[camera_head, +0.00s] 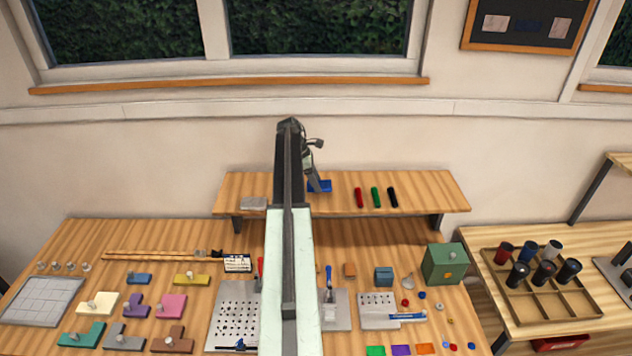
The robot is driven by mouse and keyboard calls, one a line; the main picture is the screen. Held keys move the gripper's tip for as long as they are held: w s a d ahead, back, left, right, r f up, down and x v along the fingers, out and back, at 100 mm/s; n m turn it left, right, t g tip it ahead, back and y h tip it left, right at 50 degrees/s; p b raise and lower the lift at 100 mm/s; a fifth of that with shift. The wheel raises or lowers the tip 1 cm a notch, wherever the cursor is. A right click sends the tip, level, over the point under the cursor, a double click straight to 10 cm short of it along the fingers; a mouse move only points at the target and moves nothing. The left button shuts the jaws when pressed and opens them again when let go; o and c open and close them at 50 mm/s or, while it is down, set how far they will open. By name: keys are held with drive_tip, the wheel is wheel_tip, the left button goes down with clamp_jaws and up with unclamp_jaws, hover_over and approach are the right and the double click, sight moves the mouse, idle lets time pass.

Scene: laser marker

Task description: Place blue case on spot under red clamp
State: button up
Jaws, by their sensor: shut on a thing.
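My gripper (315,181) is over the raised wooden shelf, partly hidden by my own arm. It is shut on the flat blue case (323,187), which shows at the gripper's tip. I cannot tell whether the case touches the shelf or is just above it. The red clamp (260,269) has an upright red handle and stands at the back right of a perforated metal plate (228,302) on the bench. My arm hides the area just right of this clamp, and the spot under it is not clearly visible.
The shelf (435,190) also holds a grey case (253,203) and red, green and black markers (376,197). A blue-handled clamp (328,276) stands on another plate right of my arm. Coloured puzzle pieces lie at left. A green box (445,264) stands at right.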

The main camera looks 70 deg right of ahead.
drive_tip(key=s+a+r, duration=0.1)
drive_tip(key=a, duration=1.5)
drive_tip(key=shift+s+p, duration=0.2)
drive_tip(key=shift+p, duration=0.1)
